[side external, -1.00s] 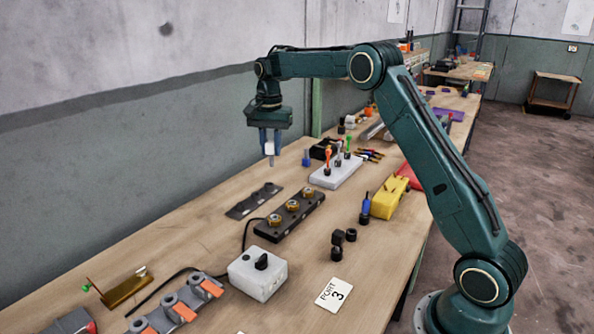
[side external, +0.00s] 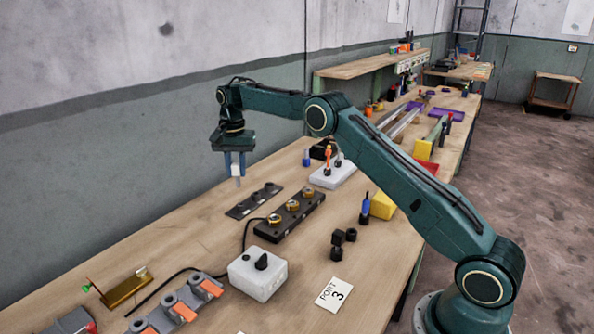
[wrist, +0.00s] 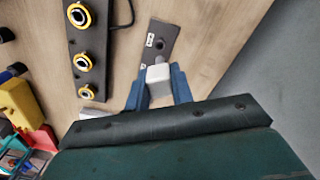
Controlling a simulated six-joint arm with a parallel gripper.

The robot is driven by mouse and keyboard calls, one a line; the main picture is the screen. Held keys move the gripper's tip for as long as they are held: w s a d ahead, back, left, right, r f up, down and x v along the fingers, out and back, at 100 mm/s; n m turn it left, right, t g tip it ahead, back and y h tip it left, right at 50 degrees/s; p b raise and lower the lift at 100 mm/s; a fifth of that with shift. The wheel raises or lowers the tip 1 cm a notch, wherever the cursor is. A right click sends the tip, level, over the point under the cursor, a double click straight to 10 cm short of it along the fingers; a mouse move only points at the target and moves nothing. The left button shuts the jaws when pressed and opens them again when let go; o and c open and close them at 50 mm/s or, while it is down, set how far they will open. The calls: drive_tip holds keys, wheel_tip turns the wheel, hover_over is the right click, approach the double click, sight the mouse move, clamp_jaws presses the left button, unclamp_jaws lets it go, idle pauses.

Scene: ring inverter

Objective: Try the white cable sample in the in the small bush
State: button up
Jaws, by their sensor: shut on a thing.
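My gripper (side external: 237,174) is shut on the white cable sample (side external: 238,183) and holds it upright above the bench. In the wrist view, the white sample (wrist: 158,74) shows between the blue fingers of my gripper (wrist: 158,88). A dark block (side external: 268,232) with three brass-rimmed bushes (side external: 292,206) lies right of and below my gripper in the side view.
A grey switch box (side external: 252,278) with a black knob and cable stands in front of the block. Several small black parts (side external: 338,237) and a "PORT 3" card (side external: 334,294) lie to the right. A white holder (side external: 325,179) with coloured samples stands behind. Bench left of the plate is clear.

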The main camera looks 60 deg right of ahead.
sight(237, 177)
drive_tip(key=shift+f, duration=0.2)
drive_tip(key=shift+f, duration=2.5)
drive_tip(key=shift+f, duration=0.55)
idle(0.7)
drive_tip(key=shift+r, duration=0.1)
drive_tip(key=shift+r, duration=1.5)
drive_tip(key=shift+r, duration=0.35)
drive_tip(key=shift+r, duration=0.35)
drive_tip(key=shift+r, duration=0.4)
